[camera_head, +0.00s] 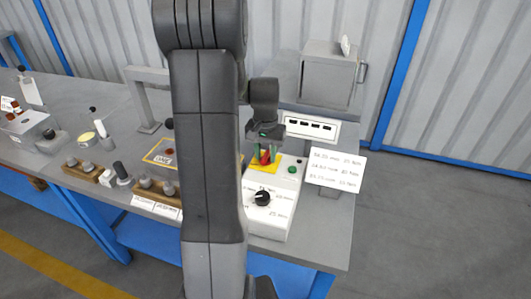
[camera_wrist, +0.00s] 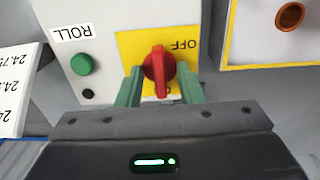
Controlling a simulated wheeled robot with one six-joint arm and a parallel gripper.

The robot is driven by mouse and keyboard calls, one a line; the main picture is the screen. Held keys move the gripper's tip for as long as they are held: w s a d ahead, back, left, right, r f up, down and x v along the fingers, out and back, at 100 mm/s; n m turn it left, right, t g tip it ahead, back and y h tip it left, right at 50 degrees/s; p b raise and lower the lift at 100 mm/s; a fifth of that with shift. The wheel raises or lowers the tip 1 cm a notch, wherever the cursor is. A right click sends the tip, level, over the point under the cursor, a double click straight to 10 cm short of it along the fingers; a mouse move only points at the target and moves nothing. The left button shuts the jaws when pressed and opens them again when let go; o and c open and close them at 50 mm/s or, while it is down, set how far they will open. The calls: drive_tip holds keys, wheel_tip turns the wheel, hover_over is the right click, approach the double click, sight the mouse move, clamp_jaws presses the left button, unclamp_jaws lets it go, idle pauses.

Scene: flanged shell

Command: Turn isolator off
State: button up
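The isolator is a red rotary knob (camera_wrist: 158,71) on a yellow plate (camera_wrist: 128,43) set in a pale control box. In the wrist view its raised handle runs roughly up and down the picture. The word OFF appears upside down on the plate, above and right of the knob. My gripper (camera_wrist: 159,80) has its green fingers apart, one on each side of the knob, with narrow gaps visible. I cannot tell how deep the fingertips reach. In the head view, the red knob (camera_head: 265,157) lies just below my gripper (camera_head: 264,152), partly hidden by the fingers.
The box also has a green button (camera_wrist: 84,64), labelled ROLL, and a black dial (camera_head: 262,198). A white sign (camera_head: 337,169) stands close on the right. A grey cabinet (camera_head: 328,77) is behind. Blocks and small tools (camera_head: 95,172) crowd the left bench.

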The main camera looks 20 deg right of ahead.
clamp_jaws()
drive_tip(key=n, duration=0.4)
drive_tip(key=shift+n+p, duration=0.3)
drive_tip(key=n, duration=0.9)
drive_tip(key=shift+p, duration=0.3)
drive_tip(key=shift+n, duration=2.2)
